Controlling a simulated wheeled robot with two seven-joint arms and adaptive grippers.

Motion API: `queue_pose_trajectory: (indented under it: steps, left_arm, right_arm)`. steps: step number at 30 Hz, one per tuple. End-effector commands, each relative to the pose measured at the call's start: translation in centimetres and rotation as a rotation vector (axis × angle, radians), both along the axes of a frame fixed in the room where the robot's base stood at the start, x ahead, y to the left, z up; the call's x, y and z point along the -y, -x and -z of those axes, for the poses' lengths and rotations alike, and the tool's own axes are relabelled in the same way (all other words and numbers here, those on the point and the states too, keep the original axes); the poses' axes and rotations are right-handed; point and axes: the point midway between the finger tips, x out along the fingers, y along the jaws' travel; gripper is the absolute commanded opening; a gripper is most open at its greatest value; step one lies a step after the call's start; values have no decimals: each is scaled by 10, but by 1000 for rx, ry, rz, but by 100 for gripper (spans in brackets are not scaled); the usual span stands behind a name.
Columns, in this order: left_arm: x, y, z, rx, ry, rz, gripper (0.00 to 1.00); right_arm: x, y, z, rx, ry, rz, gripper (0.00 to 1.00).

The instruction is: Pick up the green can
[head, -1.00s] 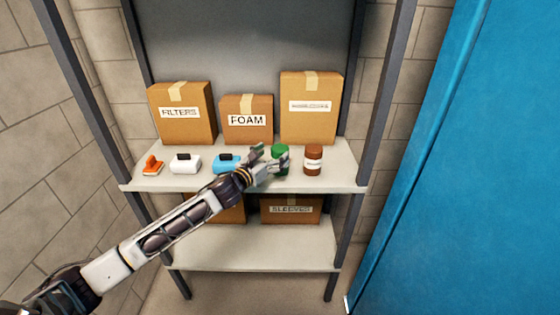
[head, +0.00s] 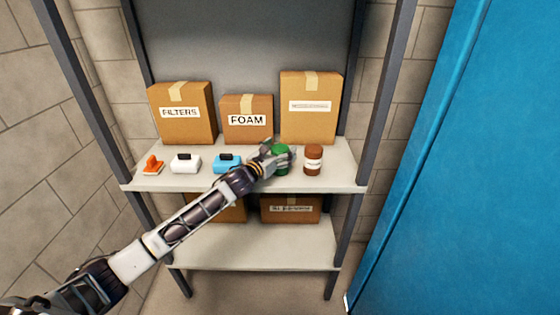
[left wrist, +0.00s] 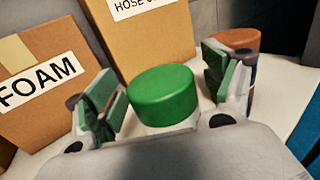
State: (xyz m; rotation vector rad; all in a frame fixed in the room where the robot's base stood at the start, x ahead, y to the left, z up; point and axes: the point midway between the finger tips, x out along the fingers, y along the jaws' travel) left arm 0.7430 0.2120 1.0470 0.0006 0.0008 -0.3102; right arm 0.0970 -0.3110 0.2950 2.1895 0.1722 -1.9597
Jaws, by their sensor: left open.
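The green can (head: 281,150) stands upright on the upper shelf, partly hidden behind my left gripper in the head view. In the left wrist view the can's green top (left wrist: 163,94) sits between the two fingers, with a white band below it; its lower part is hidden by the gripper body. My left gripper (head: 278,158) is open, one finger on each side of the can. In the left wrist view a small gap shows on both sides. My right gripper is not in view.
A brown can (head: 313,160) stands close right of the green can. A blue item (head: 226,162), a white item (head: 185,163) and an orange item (head: 152,166) are to the left. Cardboard boxes, including the FOAM box (head: 247,105), stand behind.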

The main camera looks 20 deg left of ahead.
Motion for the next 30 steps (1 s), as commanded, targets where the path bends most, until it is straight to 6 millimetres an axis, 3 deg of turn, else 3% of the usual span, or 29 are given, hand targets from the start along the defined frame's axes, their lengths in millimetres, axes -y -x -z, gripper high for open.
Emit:
queue_pose_trajectory:
  steps: [4,18,30]
  left_arm:
    - [0,0,0,0,0,0,83]
    - [0,0,0,0,0,0,23]
    - [0,0,-6,3,0,1,23]
  right_arm:
    - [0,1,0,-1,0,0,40]
    - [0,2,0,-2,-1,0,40]
    - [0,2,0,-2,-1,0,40]
